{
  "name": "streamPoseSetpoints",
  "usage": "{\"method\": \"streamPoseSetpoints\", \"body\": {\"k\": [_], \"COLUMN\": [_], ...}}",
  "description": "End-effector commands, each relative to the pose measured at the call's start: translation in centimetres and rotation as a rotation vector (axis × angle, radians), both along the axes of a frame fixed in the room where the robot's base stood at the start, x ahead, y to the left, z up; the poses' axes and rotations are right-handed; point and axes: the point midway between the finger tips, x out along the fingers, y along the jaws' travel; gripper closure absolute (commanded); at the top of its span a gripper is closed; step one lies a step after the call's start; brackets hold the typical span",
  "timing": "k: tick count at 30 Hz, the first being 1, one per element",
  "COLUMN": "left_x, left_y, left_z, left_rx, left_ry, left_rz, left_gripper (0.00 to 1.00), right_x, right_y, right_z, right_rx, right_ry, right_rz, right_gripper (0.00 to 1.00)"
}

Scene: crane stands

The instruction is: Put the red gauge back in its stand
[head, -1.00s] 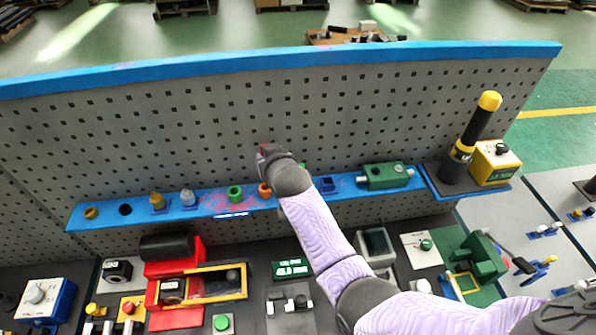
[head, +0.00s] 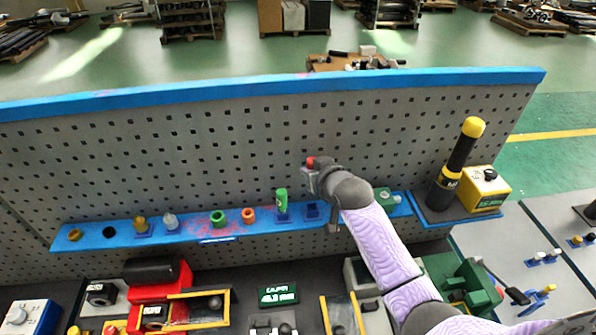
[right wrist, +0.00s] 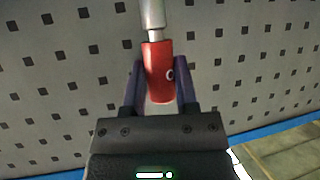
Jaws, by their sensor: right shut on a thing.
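The red gauge (head: 311,162) is held in my right gripper (head: 310,177), in front of the grey pegboard and above the blue shelf. In the right wrist view the red gauge (right wrist: 158,82) sits between the two dark fingers of the gripper (right wrist: 160,92), with a silver shaft extending from it. An empty blue stand (head: 312,210) on the shelf lies below the gripper in the head view, just right of a green gauge (head: 281,201) that stands upright in a similar blue stand. My left gripper is not in view.
The blue shelf (head: 190,234) also carries an orange ring, a green ring and small knobs. My right forearm partly hides a green block (head: 385,196). A black and yellow cylinder (head: 457,165) and yellow box (head: 487,190) stand at right. Several devices crowd the bench below.

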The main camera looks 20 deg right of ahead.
Motion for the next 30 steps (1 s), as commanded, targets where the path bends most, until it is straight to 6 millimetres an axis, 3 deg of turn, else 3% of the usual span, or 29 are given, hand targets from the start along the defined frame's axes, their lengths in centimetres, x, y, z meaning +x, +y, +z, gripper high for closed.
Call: {"method": "streamPoseSetpoints", "body": {"k": [16, 30], "left_x": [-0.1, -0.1], "left_y": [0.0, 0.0], "left_z": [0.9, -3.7], "left_rx": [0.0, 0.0], "left_ry": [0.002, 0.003], "left_rz": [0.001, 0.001], "left_gripper": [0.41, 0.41], "right_x": [-0.2, -0.2], "right_y": [-0.5, -0.5], "right_z": [0.4, -5.5], "right_rx": [-0.002, -0.002], "right_ry": [0.0, 0.0], "right_rz": [-0.001, -0.001], "right_gripper": [1.0, 1.0]}}
